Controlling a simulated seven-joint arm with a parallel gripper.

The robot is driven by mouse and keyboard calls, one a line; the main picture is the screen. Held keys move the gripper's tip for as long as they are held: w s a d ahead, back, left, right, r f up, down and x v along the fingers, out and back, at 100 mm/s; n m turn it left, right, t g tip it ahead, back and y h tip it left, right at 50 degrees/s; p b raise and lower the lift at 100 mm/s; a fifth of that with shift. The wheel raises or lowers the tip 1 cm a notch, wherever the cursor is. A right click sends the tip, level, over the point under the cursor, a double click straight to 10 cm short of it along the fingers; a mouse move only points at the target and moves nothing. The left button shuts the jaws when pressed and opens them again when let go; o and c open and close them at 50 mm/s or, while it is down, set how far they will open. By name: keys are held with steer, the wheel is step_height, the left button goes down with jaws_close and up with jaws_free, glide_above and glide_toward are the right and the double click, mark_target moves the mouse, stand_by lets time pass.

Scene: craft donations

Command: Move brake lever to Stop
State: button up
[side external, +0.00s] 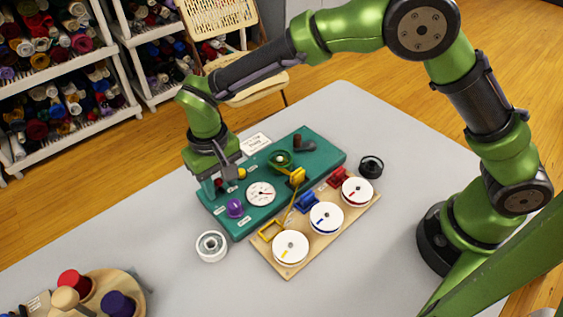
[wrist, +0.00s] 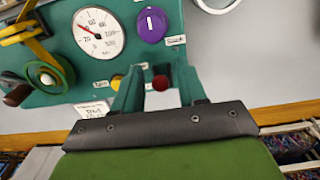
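The teal control panel (side external: 318,150) lies on the grey table. A red ball knob (wrist: 160,83) sits near its edge, beside a yellow ball knob (wrist: 116,80); I cannot tell for certain which control is the brake lever. My gripper (side external: 215,188) is over the panel's left end, pointing down. In the wrist view its fingers (wrist: 158,80) are apart, with the red knob between them and a gap on each side. A dark reddish handle (side external: 297,141) stands at the panel's far end. The small labels by the controls are unreadable.
The panel also carries a gauge (side external: 260,193), a purple dial (side external: 235,208) and a green wheel (side external: 280,159) near a yellow arm (side external: 297,177). A wooden board (side external: 289,271) with three white discs lies in front. A white ring (side external: 212,246) and black spool (side external: 371,166) stand nearby.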

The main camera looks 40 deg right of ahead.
mark_target(218, 180)
steer(key=shift+r, duration=3.8)
steer(key=shift+w, duration=0.1)
steer(key=shift+f, duration=0.2)
steer(key=s+d+r+m+t, duration=0.1)
steer(key=s+d+r+t, duration=0.1)
steer(key=s+d, duration=0.3)
steer(key=s+d+r+m+t+y, duration=0.1)
steer(key=s+d+r, duration=0.4)
steer(key=d, duration=0.7)
steer(key=s+d+r+m+t+y, duration=0.1)
steer(key=s+d+r+t, duration=0.2)
steer(key=s+d, duration=0.3)
steer(key=shift+s+d+r+m+t, duration=0.3)
steer(key=shift+d+r+m+t, duration=0.15)
steer(key=shift+d, duration=0.7)
